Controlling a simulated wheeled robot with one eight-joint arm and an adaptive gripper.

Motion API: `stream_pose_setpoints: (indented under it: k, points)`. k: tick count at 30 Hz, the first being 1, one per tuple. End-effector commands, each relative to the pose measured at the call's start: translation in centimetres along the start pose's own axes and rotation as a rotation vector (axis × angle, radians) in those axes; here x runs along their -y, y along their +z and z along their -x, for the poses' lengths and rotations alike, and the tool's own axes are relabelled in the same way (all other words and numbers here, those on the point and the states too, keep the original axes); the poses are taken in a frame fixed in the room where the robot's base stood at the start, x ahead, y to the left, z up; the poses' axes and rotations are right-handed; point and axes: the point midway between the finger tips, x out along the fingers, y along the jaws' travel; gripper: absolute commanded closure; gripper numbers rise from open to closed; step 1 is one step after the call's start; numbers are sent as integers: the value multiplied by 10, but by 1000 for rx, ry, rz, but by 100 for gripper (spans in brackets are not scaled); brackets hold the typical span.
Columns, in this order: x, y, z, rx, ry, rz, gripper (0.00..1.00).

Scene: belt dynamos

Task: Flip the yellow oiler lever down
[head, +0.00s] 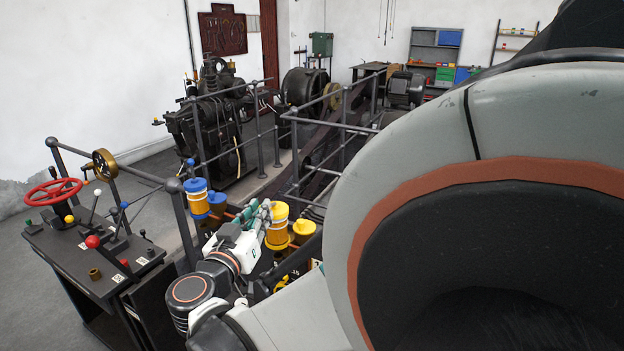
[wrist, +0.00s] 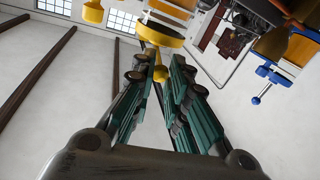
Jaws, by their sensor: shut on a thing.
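The yellow oiler (head: 278,228) stands by the railing in the head view, just right of my gripper's tips. In the wrist view its yellow base (wrist: 158,36) is beyond the fingertips. The yellow lever (wrist: 159,72), a thin stem with a yellow knob, points from the oiler toward my gripper. My gripper (wrist: 160,75), with green ridged pads, is shut on this lever near the knob. In the head view my gripper (head: 262,213) lies against the oiler's left side, and the lever is hidden there.
A blue oiler (head: 196,198) stands to the left, with its blue lever (wrist: 262,90) hanging free in the wrist view. A yellow cup (head: 303,229) is close on the right. Grey railings (head: 178,210) and a control desk (head: 95,255) with a red wheel (head: 52,192) are nearby.

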Motion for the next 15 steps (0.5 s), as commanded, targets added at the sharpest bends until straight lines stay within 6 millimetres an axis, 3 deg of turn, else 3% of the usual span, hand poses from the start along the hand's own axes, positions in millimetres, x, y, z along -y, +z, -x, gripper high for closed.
stream_pose_setpoints:
  k: [15]
  points:
    - [2, 20, 0, -178, 26, 44, 100]
